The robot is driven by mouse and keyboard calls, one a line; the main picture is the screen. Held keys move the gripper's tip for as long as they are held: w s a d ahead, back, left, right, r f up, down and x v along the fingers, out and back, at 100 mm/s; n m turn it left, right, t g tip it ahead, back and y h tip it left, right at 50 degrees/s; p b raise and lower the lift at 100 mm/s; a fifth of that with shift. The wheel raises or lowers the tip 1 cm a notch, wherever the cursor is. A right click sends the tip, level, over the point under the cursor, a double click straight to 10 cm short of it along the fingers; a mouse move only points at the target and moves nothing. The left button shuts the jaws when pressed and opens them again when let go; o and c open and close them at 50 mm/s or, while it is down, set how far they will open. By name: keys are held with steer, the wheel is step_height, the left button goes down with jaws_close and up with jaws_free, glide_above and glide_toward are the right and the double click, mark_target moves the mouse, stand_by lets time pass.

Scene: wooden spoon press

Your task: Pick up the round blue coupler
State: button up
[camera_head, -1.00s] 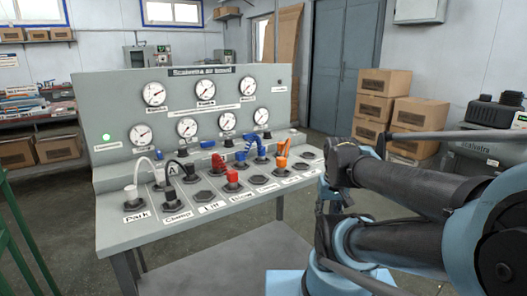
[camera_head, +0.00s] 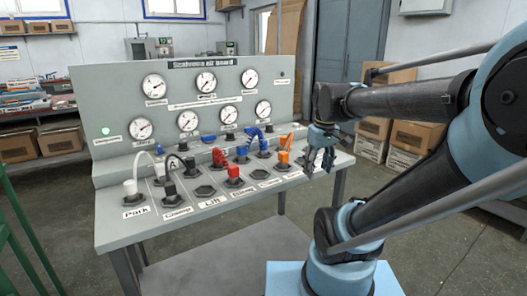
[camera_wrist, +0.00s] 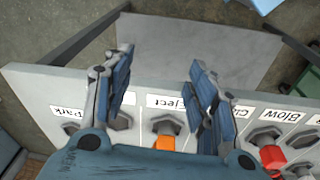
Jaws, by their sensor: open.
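Two blue couplers stand on the sloping bench of the grey air panel in the head view, a nearer one (camera_head: 242,152) and one further right (camera_head: 263,146). I cannot tell which of them is the round one. My gripper (camera_head: 320,160) is over the right end of the bench, to the right of both and apart from them. In the wrist view my gripper (camera_wrist: 160,65) is open and empty, its fingers wide apart over the front edge. No blue coupler can be made out there; the fingers and palm hide part of the panel.
An orange coupler (camera_head: 283,158) stands nearest my gripper and shows between the fingers in the wrist view (camera_wrist: 165,143). A red coupler (camera_head: 234,172), white plug (camera_head: 130,187) and black plug (camera_head: 170,189) stand further left. Gauges rise behind. Bare hexagonal sockets (camera_head: 205,190) lie between.

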steer(key=w+a+r+n, duration=0.65)
steer(key=w+r, duration=0.35)
steer(key=w, duration=0.2)
step_height(320, 180, up, 6)
steer(key=n+g, duration=0.2)
steer(key=n, duration=0.5)
glide_above(263, 144)
steer(key=w, duration=0.3)
steer(key=f, duration=1.2)
steer(key=shift+s+d, duration=0.15)
steer(key=shift+s, duration=0.05)
steer(key=shift+s+f, duration=0.2)
steer(key=shift+f, duration=1.15)
steer(key=shift+s+f, duration=0.15)
steer(key=shift+f, duration=1.2)
steer(key=c, duration=1.2)
